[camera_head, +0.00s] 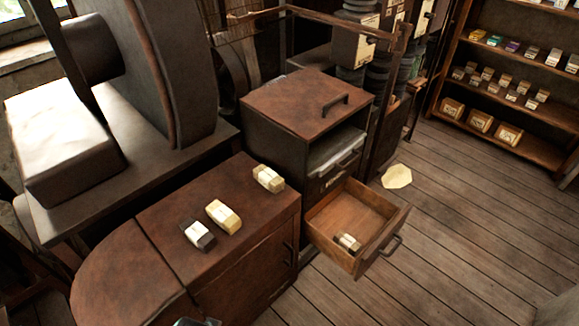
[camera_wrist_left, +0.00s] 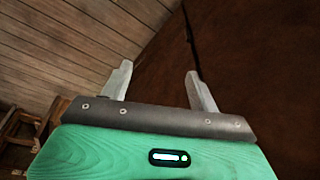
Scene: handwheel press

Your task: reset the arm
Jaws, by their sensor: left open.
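My left gripper (camera_wrist_left: 160,78) shows in the left wrist view with its two pale fingers spread apart and nothing between them. Its green wrist housing fills the bottom of that view. Beyond the fingers are a plank floor on the left and a dark brown surface on the right. In the head view, only a small greyish part shows at the bottom edge, in front of the brown cabinet (camera_head: 225,262); I cannot tell which part it is. My right gripper is in neither view.
Three small boxes, dark (camera_head: 197,234), yellow (camera_head: 224,217) and cream (camera_head: 268,178), lie on the cabinet top. A wooden drawer (camera_head: 335,208) stands open with a small item (camera_head: 348,242) inside. A shelf (camera_head: 515,105) stands at the back right. The floor (camera_head: 450,240) at right is mostly clear.

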